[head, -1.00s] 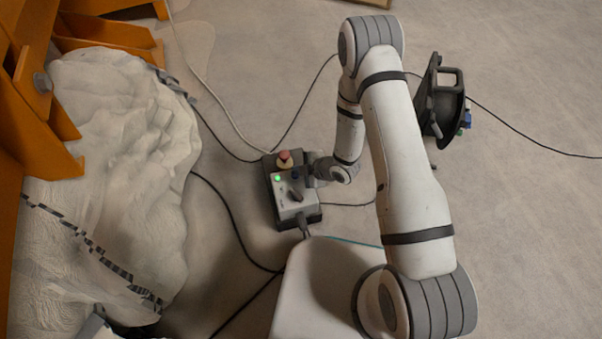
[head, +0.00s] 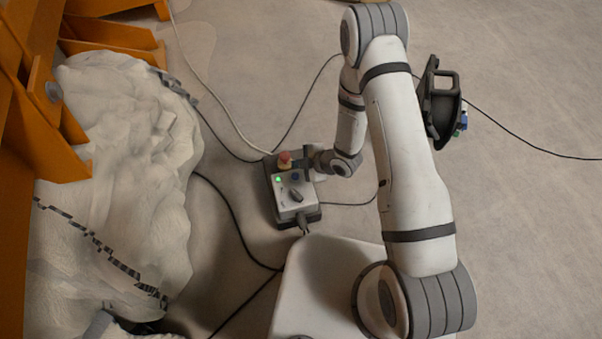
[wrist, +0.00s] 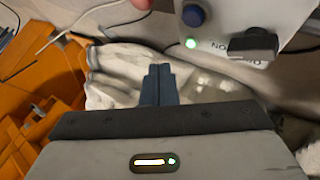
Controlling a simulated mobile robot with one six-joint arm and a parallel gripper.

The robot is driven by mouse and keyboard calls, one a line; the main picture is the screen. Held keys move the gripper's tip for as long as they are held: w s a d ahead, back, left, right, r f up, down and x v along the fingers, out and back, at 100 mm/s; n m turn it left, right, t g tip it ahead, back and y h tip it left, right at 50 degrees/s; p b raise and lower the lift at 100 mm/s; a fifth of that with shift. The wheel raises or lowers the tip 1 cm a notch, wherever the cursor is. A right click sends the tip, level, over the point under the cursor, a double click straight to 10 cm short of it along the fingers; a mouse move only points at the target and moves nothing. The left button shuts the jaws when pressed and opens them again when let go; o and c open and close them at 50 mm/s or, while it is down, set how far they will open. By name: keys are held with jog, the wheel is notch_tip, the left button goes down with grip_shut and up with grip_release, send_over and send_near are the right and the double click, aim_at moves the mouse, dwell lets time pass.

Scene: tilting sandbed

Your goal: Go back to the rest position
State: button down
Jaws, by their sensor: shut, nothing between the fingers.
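My gripper (head: 308,156) is at the upper right edge of the control box (head: 296,197) in the head view, close to the red emergency button (head: 284,159). Whether it touches the box cannot be told. In the wrist view my gripper (wrist: 158,72) is shut, with its dark fingers together and nothing between them. The same green lamp (head: 278,179) is lit in the head view.
The tilting bed with pale sand or cloth-like bulk (head: 120,180) and orange frame (head: 50,130) lies at the left. Black cables (head: 236,225) and a white cable (head: 205,85) cross the floor. A black device (head: 440,100) shows at the right. The right floor is mostly clear.

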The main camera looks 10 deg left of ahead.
dwell(0.8)
jog(key=w+d+r+m+t+h+p, duration=0.1)
jog(key=w+d+r+m+h+p, duration=0.3)
jog(key=r, duration=0.9)
jog(key=w+d+r+m+t+h+p, duration=0.1)
jog(key=w+d+r+m+p, duration=0.15)
jog(key=d+r+p, duration=0.75)
jog(key=w+d+r+m+t+h+p, duration=0.1)
jog(key=w+d+r+m+h, duration=0.2)
jog(key=r, duration=1.3)
jog(key=s+d+r+m+h+p, duration=0.1)
jog(key=s+d+r+m+p, duration=0.25)
jog(key=r, duration=0.55)
jog(key=s+d+r+m+p, duration=0.3)
jog(key=s+d+r+p, duration=0.1)
jog(key=r, duration=0.5)
jog(key=s+d+r+m+g+p, duration=0.3)
jog(key=s+r+m+p, duration=0.4)
jog(key=s+r, duration=0.8)
jog(key=shift+s+d+r+m+p, duration=0.15)
jog(key=shift+r+m+p, duration=0.15)
jog(key=shift+r+p, duration=0.5)
